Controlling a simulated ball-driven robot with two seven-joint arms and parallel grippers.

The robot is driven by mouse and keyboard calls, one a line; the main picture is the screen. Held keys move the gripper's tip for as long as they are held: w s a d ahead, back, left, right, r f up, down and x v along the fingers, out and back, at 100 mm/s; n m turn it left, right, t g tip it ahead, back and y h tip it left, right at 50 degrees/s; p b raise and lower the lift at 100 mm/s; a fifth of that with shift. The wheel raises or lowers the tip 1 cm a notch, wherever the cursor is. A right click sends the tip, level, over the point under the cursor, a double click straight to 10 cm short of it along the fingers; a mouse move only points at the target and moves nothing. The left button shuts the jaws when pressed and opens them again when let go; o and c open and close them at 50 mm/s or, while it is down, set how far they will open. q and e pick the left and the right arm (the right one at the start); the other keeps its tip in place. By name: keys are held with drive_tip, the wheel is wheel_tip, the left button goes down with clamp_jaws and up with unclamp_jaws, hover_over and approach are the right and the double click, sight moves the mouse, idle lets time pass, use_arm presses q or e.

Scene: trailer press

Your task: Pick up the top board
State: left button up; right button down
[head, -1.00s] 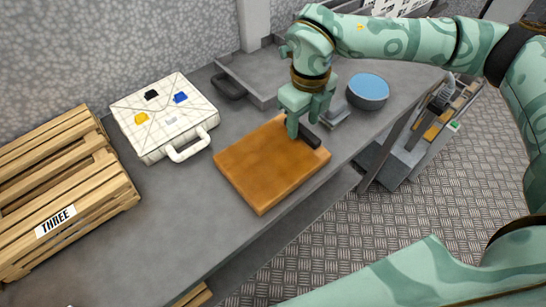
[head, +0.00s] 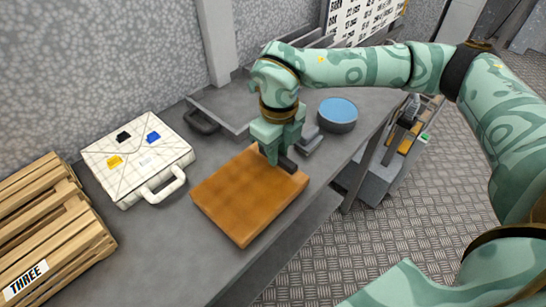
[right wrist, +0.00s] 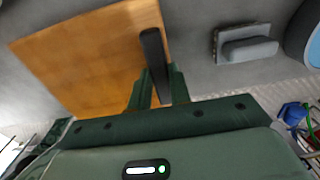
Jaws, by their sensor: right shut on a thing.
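The board (head: 245,200) is a flat orange-brown wooden slab on the grey counter. A black bar-like handle (head: 288,165) lies at its far right edge; it also shows in the right wrist view (right wrist: 151,50). My right gripper (head: 272,155) points down at that edge. In the right wrist view my right gripper (right wrist: 158,88) has its green fingers on both sides of the black handle and is shut on it. I cannot tell whether the board is lifted or whether another board lies under it. My left gripper is not in view.
A blue-topped round container (head: 337,114) and a small grey block (head: 309,142) stand to the right. The grey counter (head: 170,245) is bare in front.

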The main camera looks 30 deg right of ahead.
drive_tip(key=s+a+r+p, duration=0.2)
drive_tip(key=s+r+p, duration=0.2)
drive_tip(key=s+r, duration=0.85)
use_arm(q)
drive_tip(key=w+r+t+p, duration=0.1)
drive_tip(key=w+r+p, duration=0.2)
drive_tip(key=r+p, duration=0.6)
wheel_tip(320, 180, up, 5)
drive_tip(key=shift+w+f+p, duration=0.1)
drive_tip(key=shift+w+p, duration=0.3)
use_arm(e)
wheel_tip(320, 180, up, 16)
drive_tip(key=s, duration=0.1)
drive_tip(key=shift+s+f, duration=0.15)
drive_tip(key=shift+f, duration=0.05)
